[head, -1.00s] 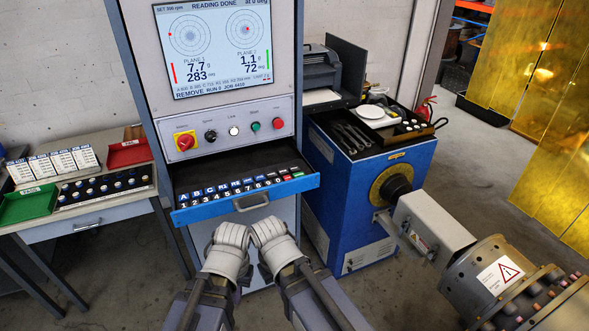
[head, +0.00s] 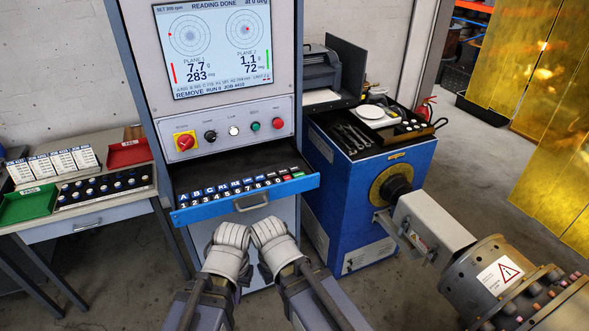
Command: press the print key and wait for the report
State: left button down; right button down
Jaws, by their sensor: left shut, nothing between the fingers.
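The key drawer (head: 249,200) is pulled out of the blue-grey cabinet, with rows of blue, black, white, green and red keys (head: 240,184). Which one is the print key is too small to read. Above, the screen (head: 214,50) reads "READING DONE", with 7.7 and 283 for plane 1 and 1.1 and 72 for plane 2. The dark printer (head: 309,72) sits on a shelf right of the cabinet. My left gripper (head: 232,233) is shut and empty in front of and below the drawer. My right gripper (head: 268,231) is close beside it; its fingertips are hard to make out.
A panel with a red-yellow switch (head: 185,141) and several buttons is above the drawer. At left, a table (head: 90,222) holds a green tray (head: 28,204), a red tray (head: 128,152) and small weights. A blue machine (head: 345,205) and a large rotor (head: 505,275) are at right.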

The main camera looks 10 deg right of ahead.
aim_at(296, 168)
jog(key=i+j+z, duration=0.6)
jog(key=j+z, duration=0.2)
jog(key=l, duration=0.1)
